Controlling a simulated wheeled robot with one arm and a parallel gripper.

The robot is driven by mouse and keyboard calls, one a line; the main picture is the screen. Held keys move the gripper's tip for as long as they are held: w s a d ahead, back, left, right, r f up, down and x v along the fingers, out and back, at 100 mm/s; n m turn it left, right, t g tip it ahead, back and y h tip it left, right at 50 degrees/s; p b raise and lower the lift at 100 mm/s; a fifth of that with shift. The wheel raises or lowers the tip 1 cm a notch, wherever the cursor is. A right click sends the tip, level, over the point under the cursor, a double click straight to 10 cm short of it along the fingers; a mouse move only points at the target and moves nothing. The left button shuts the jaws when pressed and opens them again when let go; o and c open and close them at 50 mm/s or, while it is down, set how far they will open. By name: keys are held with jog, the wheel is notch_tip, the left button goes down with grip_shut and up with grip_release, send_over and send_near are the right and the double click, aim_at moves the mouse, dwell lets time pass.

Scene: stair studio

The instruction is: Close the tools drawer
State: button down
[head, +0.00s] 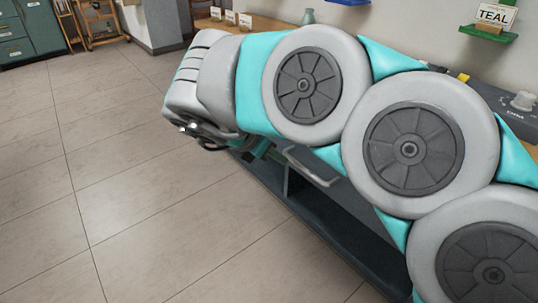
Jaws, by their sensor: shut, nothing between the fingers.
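My arm crosses the picture from the lower right and hides much of the workbench. Its wrist end hangs over the bench's front edge. A small teal and dark part of my gripper (256,149) shows below the wrist, beside the bench front; it is shut and holds nothing, and its fingertips are mostly hidden. A light grey bar handle (314,168) shows just to the right of it, under my arm. It seems to belong to a drawer in the bench front. No drawer label is readable, and I cannot tell how far the tools drawer stands open.
A green wall shelf (488,34) holds a "TEAL" sign. A dark open lower shelf (300,212) runs under the bench. Tiled floor (130,200) is clear at left; a green cabinet (30,30) stands far back.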

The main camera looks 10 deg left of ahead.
jog(key=shift+w, duration=0.1)
dwell(0.3)
jog(key=w+d, duration=0.4)
jog(key=w, duration=0.2)
jog(key=w+d+b, duration=0.1)
jog(key=w+d, duration=0.4)
jog(key=w, duration=0.1)
jog(key=w+d+b, duration=0.1)
jog(key=w+d, duration=0.4)
jog(key=w, duration=0.1)
jog(key=shift+d, duration=0.1)
jog(key=shift+w, duration=0.1)
jog(key=shift+d, duration=0.15)
